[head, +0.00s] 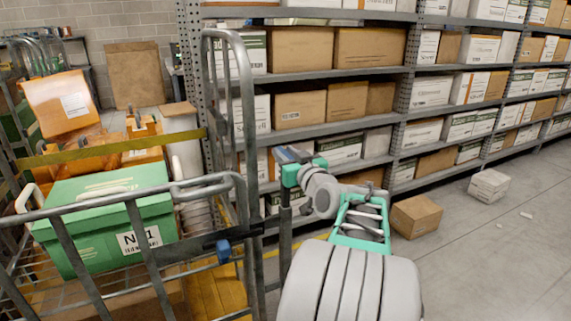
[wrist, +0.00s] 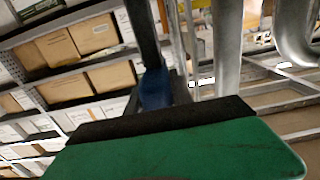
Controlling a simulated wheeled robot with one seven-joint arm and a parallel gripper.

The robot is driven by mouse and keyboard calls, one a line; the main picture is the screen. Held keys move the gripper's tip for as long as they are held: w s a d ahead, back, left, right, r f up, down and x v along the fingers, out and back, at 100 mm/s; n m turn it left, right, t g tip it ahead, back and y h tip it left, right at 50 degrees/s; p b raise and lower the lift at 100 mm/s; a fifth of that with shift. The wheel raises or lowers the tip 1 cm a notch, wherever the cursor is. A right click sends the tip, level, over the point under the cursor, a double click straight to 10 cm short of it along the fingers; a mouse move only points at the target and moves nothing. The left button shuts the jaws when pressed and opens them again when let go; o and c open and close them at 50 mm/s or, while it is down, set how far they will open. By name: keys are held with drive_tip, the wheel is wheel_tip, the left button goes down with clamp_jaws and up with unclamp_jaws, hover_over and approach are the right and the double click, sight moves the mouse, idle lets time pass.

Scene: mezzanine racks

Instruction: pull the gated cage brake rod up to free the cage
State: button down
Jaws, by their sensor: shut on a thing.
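The gated cage (head: 228,182) is a grey tubular frame on the left of the head view, with its front gate closed across a load. The brake rod (head: 285,235) is a dark upright bar beside the cage's right post, with a blue grip (head: 283,153) at its top. My gripper (head: 294,165) is at that grip, its green jaws shut on it. In the wrist view the blue grip (wrist: 155,88) sits against the black pad of my green finger (wrist: 175,152); the other finger is not clear there. The rod's lower end is hidden.
A blue latch (head: 223,250) is on the gate. Racks of cartons (head: 330,70) stand behind. A carton (head: 416,216) and a white stack (head: 488,186) lie on the floor. Floor at right is mostly clear.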

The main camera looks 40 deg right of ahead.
drive_tip(key=shift+r, duration=0.6)
drive_tip(key=c, duration=1.5)
unclamp_jaws()
drive_tip(key=o, duration=0.4)
drive_tip(key=shift+f, duration=0.25)
drive_tip(key=b+v, duration=0.1)
drive_tip(key=v, duration=0.6)
drive_tip(key=shift+s+a, duration=0.15)
drive_tip(key=shift+s, duration=0.25)
